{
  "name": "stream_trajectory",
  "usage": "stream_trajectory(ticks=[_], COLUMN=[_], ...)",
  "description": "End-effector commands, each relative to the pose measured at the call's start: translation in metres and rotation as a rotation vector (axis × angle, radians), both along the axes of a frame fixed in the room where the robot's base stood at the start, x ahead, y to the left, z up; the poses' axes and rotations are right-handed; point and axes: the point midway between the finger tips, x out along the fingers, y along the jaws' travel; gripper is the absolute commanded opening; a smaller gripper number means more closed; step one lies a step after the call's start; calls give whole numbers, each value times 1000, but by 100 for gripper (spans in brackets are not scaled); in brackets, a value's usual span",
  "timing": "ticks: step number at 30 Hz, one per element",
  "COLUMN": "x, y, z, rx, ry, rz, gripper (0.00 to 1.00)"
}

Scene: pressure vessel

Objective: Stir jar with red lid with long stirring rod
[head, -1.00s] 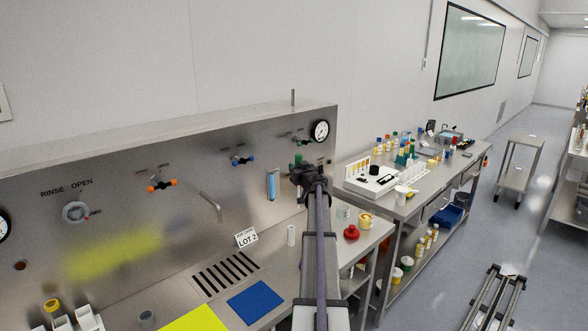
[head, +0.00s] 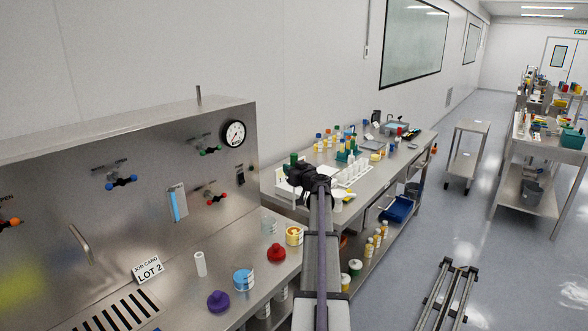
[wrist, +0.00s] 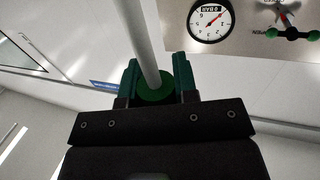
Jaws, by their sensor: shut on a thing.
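My gripper (head: 308,178) is in the middle of the head view, in front of the far bench. In the wrist view its green fingers (wrist: 157,82) are shut around a pale grey rod (wrist: 146,40) with a round green end (wrist: 157,88). The rod runs up out of the picture, so its far end is hidden. A red lid (head: 276,253) with a knob is on the near bench, below and left of my gripper; I cannot tell whether a jar is under it. A clear jar (head: 269,222) and a yellow-labelled jar (head: 294,235) stand behind it.
A purple lid (head: 218,301), a blue-labelled jar (head: 243,279) and a white cylinder (head: 200,264) are left of the red lid. The steel panel (head: 120,150) with valves and a gauge (head: 233,134) rises behind. A far bench (head: 375,170) holds racks and bottles.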

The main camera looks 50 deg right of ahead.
Motion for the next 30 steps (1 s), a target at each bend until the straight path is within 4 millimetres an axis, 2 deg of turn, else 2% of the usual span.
stream_trajectory(ticks=[5, 30], x=[0, 0], y=[0, -1], z=[-14, -113], rx=[0, 0], ry=[0, 0], rz=[-1, -1], gripper=[4, 4])
